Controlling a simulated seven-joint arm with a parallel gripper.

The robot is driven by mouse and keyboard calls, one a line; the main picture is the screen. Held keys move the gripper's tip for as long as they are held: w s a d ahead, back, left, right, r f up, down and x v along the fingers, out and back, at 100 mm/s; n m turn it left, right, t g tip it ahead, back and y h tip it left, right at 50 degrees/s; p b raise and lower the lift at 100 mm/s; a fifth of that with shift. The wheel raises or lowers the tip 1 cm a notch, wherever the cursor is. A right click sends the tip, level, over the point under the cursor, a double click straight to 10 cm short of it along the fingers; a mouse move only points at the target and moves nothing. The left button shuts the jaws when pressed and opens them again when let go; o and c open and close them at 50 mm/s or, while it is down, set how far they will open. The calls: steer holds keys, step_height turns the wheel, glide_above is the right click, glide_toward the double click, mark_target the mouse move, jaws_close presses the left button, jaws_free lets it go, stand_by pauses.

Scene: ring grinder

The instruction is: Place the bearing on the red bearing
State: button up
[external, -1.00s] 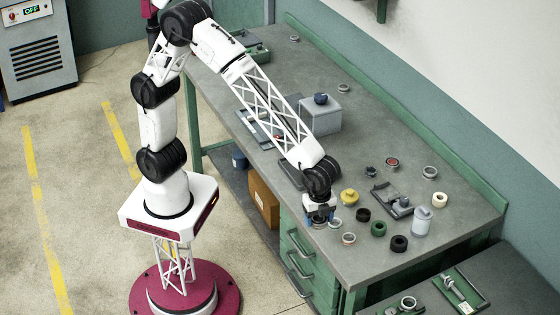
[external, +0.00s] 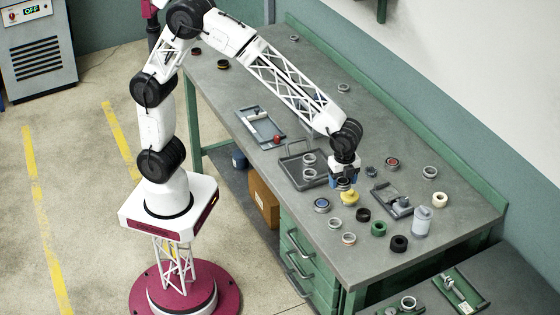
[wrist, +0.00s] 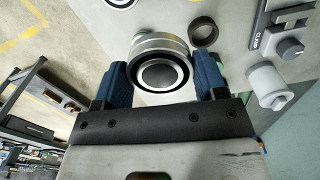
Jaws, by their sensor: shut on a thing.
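My gripper (external: 343,180) is shut on a metal bearing (wrist: 160,66), a silver ring with a dark centre. In the wrist view the bearing sits between the two blue fingers. In the external view my gripper is above the table, close over a yellow part (external: 349,197); the exact gap cannot be told. A ring with a red centre, the red bearing (external: 392,163), lies on the table to the right of and behind my gripper. It is apart from the gripper, and I cannot make it out in the wrist view.
A blue-centred ring (external: 322,205) and a tray (external: 287,172) with metal rings lie left of my gripper. Black rings (external: 399,243), a green ring (external: 378,229), a grey cylinder (external: 422,220) and a grey fixture (external: 391,201) crowd the right. The table's front right corner is clear.

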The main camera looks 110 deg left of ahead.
steer(key=s+a, duration=0.2)
steer(key=a, duration=2.5)
step_height(320, 180, down, 5)
steer(key=shift+s, duration=0.1)
glide_above(392, 162)
steer(key=shift+a+f, duration=0.15)
steer(key=shift+f, duration=0.6)
steer(key=shift+f, duration=0.1)
steer(key=shift+f, duration=1.65)
steer(key=shift+f, duration=0.15)
